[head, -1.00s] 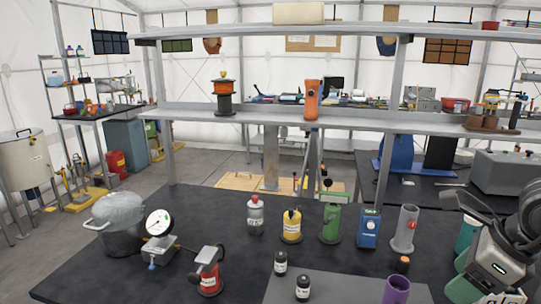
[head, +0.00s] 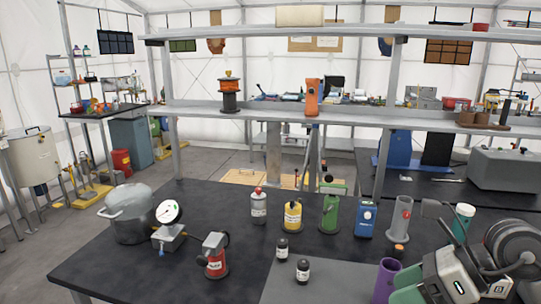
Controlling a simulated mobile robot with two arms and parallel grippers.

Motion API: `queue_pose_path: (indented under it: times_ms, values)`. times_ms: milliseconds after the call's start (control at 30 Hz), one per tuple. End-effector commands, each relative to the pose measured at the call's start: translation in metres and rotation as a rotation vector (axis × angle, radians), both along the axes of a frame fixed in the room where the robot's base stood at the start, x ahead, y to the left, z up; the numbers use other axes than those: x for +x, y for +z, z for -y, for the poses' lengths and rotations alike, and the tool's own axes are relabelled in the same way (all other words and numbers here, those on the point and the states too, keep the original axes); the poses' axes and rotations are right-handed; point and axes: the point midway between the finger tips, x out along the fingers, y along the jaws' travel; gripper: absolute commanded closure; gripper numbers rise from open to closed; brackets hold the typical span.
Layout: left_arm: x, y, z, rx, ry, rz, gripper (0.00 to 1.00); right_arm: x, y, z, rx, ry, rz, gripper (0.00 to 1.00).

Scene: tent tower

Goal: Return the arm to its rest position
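My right arm (head: 512,248) comes in at the lower right, with a dark round joint and a pale-and-green link (head: 440,278) over the table's right front corner. Its fingertips cannot be made out, so I cannot tell if that gripper is open or shut. A purple tube (head: 385,280) stands just left of the link, and a teal cylinder (head: 463,220) shows behind the arm. No held object is clearly visible. My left arm and gripper are not in view.
The black table (head: 110,265) holds a lidded pot (head: 128,212), a dial gauge (head: 168,213), a red canister (head: 215,258), small dark bottles (head: 303,270) and a back row including a green container (head: 330,212) and blue box (head: 366,220). A shelf (head: 270,116) spans behind. The left front tabletop is clear.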

Motion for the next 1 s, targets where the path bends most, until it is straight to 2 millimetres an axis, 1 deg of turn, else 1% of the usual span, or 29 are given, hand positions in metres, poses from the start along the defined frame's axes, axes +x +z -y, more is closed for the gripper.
queue_pose_path:
  times_ms: [33, 167, 200, 267, 300, 367, 433, 500, 567, 600, 667, 700, 767, 800, 867, 900, 967, 1000]
  values:
    - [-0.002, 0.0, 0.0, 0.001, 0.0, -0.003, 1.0, -0.003, -0.001, -0.013, 0.079, 0.012, -0.011, 0.35]
    - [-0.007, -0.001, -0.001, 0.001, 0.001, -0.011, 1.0, -0.009, 0.008, -0.048, 0.343, 0.017, -0.046, 0.35]
    - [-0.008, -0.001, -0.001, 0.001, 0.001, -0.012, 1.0, -0.011, 0.013, -0.058, 0.449, 0.009, -0.065, 0.35]
    - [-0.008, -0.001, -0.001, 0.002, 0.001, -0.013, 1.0, -0.013, 0.022, -0.072, 0.627, -0.015, -0.104, 0.35]
    - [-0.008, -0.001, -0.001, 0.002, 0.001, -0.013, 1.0, -0.013, 0.028, -0.078, 0.752, -0.044, -0.136, 0.35]
    - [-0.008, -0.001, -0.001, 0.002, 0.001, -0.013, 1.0, -0.011, 0.038, -0.082, 0.937, -0.104, -0.188, 0.35]
    - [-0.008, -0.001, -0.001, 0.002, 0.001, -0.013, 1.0, -0.006, 0.046, -0.08, 1.145, -0.196, -0.26, 0.35]
    - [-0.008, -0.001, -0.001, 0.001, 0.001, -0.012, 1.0, 0.002, 0.048, -0.071, 1.339, -0.315, -0.338, 0.35]
    - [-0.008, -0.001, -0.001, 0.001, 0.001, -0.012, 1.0, 0.01, 0.044, -0.059, 1.496, -0.436, -0.411, 0.35]
    - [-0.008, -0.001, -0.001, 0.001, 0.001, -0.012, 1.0, 0.016, 0.038, -0.05, 1.591, -0.526, -0.463, 0.35]
    - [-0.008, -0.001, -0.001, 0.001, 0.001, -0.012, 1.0, 0.023, 0.023, -0.035, 1.724, -0.677, -0.544, 0.35]
    - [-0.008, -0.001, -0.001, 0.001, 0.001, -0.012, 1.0, 0.026, 0.009, -0.025, 1.803, -0.787, -0.599, 0.35]
    - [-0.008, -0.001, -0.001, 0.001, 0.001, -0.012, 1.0, 0.029, -0.016, -0.01, 1.904, -0.967, -0.686, 0.35]
    - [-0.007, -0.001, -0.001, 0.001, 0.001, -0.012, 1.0, 0.029, -0.035, -0.002, 1.96, -1.096, -0.746, 0.35]
    - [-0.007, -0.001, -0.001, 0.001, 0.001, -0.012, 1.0, 0.024, -0.068, 0.01, 2.025, -1.301, -0.836, 0.35]
    - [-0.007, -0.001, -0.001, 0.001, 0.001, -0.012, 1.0, 0.018, -0.091, 0.017, 2.052, -1.447, -0.898, 0.35]
    - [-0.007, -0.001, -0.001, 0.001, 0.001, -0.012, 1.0, 0.003, -0.127, 0.023, 2.068, -1.672, -0.99, 0.35]
    - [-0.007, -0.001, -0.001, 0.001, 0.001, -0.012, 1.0, -0.009, -0.15, 0.025, 2.062, -1.821, -1.048, 0.35]
